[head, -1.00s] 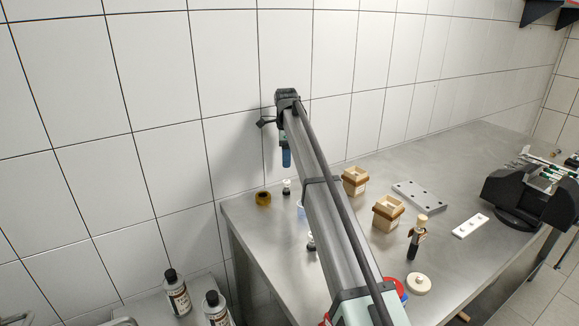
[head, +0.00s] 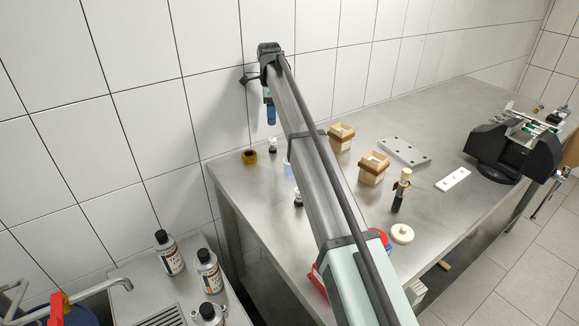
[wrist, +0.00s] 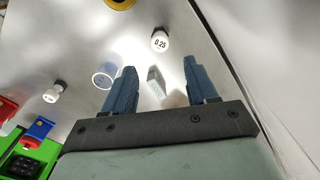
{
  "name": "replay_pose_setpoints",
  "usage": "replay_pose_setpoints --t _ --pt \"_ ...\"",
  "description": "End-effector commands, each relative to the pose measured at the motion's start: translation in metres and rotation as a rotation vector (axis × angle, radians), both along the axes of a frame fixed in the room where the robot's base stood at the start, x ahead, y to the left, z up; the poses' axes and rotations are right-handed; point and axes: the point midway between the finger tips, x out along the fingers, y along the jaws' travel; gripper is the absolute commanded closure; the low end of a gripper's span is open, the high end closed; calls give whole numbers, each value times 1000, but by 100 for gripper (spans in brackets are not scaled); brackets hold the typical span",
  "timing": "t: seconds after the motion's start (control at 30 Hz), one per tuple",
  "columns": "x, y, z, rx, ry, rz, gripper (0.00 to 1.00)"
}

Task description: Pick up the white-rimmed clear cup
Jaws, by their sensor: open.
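The white-rimmed clear cup (wrist: 103,76) stands on the metal bench in the wrist view, left of my gripper's left finger and close beside it in the picture. In the head view only a pale bluish sliver of the cup (head: 288,168) shows at the left edge of my arm, which hides the rest. My gripper (wrist: 158,66) is open and empty, its two blue fingers apart. In the head view my gripper (head: 270,113) hangs above the bench near the tiled wall.
A small grey block (wrist: 155,82) shows between the fingers. A white knob (wrist: 54,93) is at left. The wall is close behind.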

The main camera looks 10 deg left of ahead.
Motion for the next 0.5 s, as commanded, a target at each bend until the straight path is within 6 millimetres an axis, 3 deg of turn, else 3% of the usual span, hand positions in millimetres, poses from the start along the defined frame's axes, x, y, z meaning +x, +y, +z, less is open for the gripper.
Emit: replay_pose_setpoints --t 0.2,0.5 --pt "0 0 0 0 0 0 27" --pt "2 -4 3 1 -3 -5 27"
